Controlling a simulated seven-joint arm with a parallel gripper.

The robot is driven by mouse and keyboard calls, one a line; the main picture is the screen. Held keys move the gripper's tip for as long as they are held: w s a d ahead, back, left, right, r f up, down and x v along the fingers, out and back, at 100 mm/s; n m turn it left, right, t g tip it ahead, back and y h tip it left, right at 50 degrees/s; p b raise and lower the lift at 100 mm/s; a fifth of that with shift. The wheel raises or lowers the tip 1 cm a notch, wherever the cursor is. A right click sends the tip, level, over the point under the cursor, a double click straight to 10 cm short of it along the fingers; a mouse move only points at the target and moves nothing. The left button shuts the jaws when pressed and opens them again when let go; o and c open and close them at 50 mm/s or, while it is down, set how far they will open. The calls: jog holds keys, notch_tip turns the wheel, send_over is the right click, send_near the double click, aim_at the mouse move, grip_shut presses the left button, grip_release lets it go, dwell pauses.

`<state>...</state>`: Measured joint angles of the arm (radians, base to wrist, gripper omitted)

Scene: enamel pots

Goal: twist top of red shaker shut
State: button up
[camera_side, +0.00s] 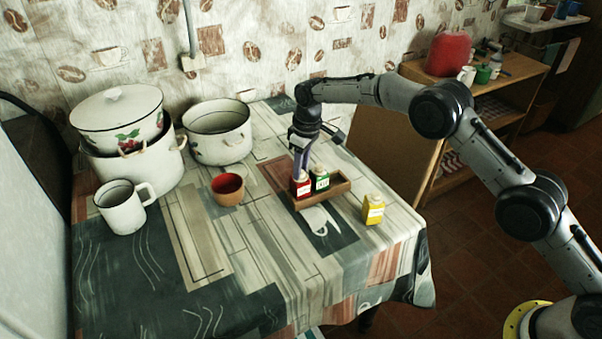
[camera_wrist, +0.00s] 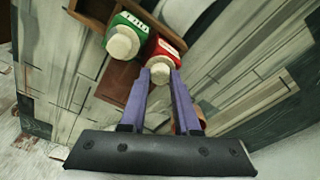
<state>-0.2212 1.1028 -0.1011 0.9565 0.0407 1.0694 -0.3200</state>
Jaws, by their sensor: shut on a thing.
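The red shaker (camera_side: 301,189) stands at the left end of a wooden tray (camera_side: 335,193) on the table. In the wrist view the red shaker (camera_wrist: 163,48) shows a pale round top (camera_wrist: 160,70). My gripper (camera_side: 302,172) is above the red shaker, pointing down. In the wrist view my gripper's purple fingers (camera_wrist: 160,76) are shut on the pale top. A green shaker (camera_side: 320,180) stands right beside the red one in the tray; it also shows in the wrist view (camera_wrist: 125,37). The side view hides the red shaker's top behind my fingers.
A yellow shaker (camera_side: 373,210) stands outside the tray to the right. A red-brown bowl (camera_side: 228,190), a white mug (camera_side: 122,208) and white enamel pots (camera_side: 218,146) stand to the left. The front of the table is clear.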

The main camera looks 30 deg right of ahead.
jog(key=m, duration=0.4)
jog(key=shift+m, duration=0.4)
jog(key=shift+m+h, duration=0.4)
jog(key=shift+m, duration=0.7)
jog(key=shift+m, duration=1.1)
jog(key=m, duration=0.4)
jog(key=shift+m+h, duration=0.3)
